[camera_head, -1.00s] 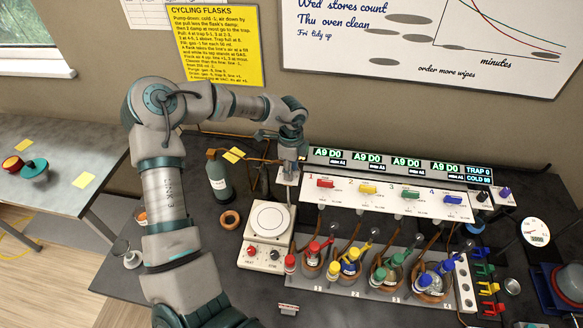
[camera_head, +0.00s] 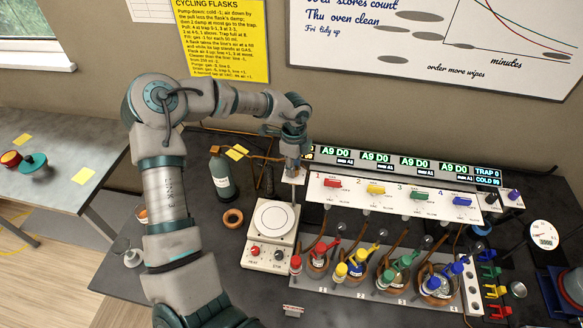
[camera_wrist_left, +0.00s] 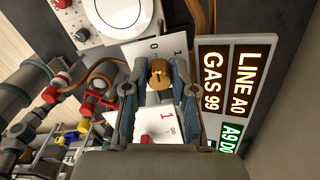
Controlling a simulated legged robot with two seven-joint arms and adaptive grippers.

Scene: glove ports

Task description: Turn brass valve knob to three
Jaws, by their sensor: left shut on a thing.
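The brass valve knob (camera_wrist_left: 159,74) shows in the left wrist view. It sits on a white plate (camera_wrist_left: 141,51) with the marks 0 and 1 visible beyond it; other marks are hidden by my gripper. My left gripper (camera_wrist_left: 160,88) has a finger on each side of the knob and is shut on it. In the head view my left gripper (camera_head: 291,170) is at the left end of the white valve panel (camera_head: 318,193), and it hides the knob there. My right gripper is in neither view.
A white hotplate (camera_head: 269,251) stands just below the gripper. Several flasks with coloured taps (camera_head: 359,265) stand in a rack in front of the panel. Lit displays (camera_head: 400,163) run behind it.

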